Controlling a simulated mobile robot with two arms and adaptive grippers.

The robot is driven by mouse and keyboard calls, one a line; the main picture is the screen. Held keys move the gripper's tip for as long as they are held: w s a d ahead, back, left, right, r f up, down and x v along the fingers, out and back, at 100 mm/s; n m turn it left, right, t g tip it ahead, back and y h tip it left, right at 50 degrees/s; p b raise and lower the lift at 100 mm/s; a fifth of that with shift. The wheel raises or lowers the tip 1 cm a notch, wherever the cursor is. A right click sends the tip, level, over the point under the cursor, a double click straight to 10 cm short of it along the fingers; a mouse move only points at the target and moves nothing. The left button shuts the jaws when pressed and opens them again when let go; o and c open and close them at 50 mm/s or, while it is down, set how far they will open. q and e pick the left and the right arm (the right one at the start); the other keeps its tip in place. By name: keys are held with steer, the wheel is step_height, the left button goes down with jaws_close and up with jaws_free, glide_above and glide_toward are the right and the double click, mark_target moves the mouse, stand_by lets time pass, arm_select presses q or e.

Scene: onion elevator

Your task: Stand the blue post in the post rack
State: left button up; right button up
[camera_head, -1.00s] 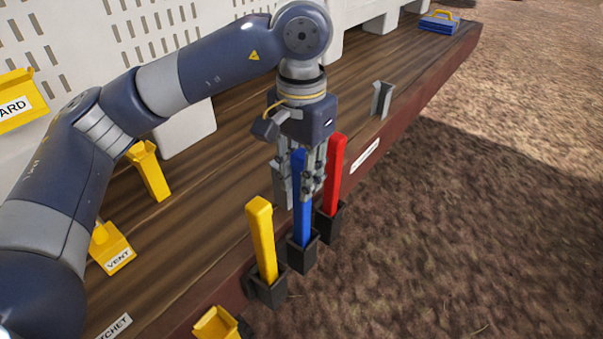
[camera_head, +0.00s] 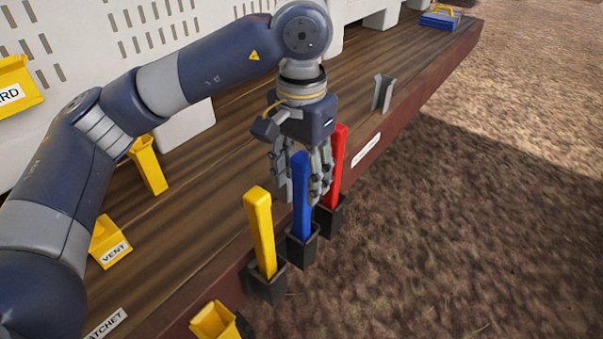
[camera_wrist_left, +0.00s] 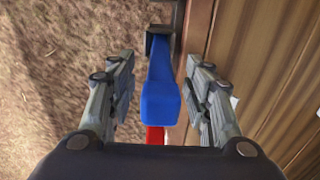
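The blue post (camera_head: 300,196) stands upright in the middle black socket of the post rack (camera_head: 302,250). The red post (camera_head: 337,160) stands in the far socket and the yellow post (camera_head: 262,232) in the near one. My left gripper (camera_head: 303,185) is open around the upper part of the blue post, its fingers apart on both sides. In the left wrist view the blue post (camera_wrist_left: 160,100) lies between the spread fingers (camera_wrist_left: 160,105), with a gap on each side; part of the red post (camera_wrist_left: 155,135) shows below it. My right gripper is not in view.
The rack sits along the edge of the wooden deck (camera_head: 205,240), beside bare ground. A yellow holder (camera_head: 148,165), a yellow VENT box (camera_head: 108,243) and another yellow holder (camera_head: 215,322) are nearby. A grey bracket (camera_head: 382,93) stands farther along the deck.

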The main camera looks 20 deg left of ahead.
arm_select(q)
step_height(320, 180, up, 12)
stand_by(0.7)
